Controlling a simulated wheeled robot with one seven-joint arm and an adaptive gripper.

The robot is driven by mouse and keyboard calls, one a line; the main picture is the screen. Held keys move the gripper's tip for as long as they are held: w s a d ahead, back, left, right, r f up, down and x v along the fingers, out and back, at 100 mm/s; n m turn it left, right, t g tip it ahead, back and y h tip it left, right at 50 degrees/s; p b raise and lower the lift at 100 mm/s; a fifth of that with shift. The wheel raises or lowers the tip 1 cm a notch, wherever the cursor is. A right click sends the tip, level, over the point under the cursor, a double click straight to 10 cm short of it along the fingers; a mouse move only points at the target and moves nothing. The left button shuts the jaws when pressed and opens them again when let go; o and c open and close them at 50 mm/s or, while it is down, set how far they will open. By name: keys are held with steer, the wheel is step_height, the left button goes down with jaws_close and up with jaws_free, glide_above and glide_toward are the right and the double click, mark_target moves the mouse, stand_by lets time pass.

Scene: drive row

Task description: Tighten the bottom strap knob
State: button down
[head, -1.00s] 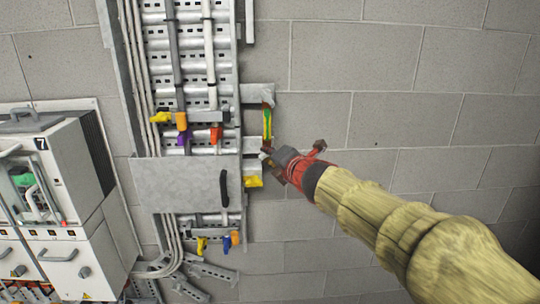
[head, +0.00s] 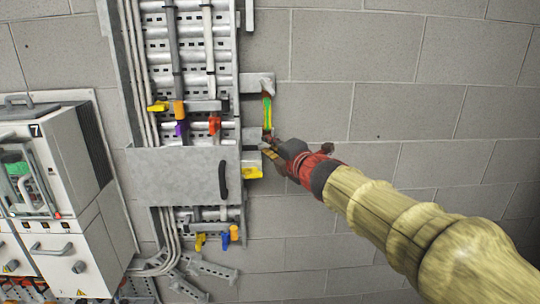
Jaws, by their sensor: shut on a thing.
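A green-and-yellow strap (head: 267,112) hangs between two grey brackets at the right edge of the cable ladder. The upper bracket (head: 256,84) holds its top end. Its bottom end comes down by the lower bracket (head: 251,137). My gripper (head: 268,146) reaches in from the lower right, its fingers closed at the strap's bottom end. The bottom strap knob is mostly hidden by the fingers, and its turn cannot be read.
A grey cover plate with a black handle (head: 223,181) lies to the left. A yellow part (head: 252,172) sits just below my fingers. White switchgear cabinets (head: 62,185) stand at the left. The block wall on the right is bare.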

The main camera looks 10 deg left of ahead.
steer(key=m+t+b, duration=0.1)
steer(key=m+b, duration=0.3)
steer(key=b, duration=0.4)
steer(key=f+m+t+b, duration=0.1)
steer(key=m+t+b, duration=0.1)
steer(key=m+b, duration=0.3)
steer(key=m+t+b, duration=0.2)
steer(key=m+b, duration=0.2)
steer(key=b, duration=0.6)
steer(key=shift+a+f+m+y+b, duration=0.15)
steer(key=shift+f+m+y+b, duration=0.15)
steer(key=shift+y+b, duration=0.1)
steer(key=shift+w+m+b, duration=0.1)
steer(key=shift+m+b, duration=0.3)
steer(key=shift+b, duration=0.15)
steer(key=shift+r, duration=0.1)
steer(key=c, duration=1.9)
jaws_free()
steer(key=shift+r, duration=0.1)
steer(key=shift+r, duration=0.1)
steer(key=shift+s, duration=0.25)
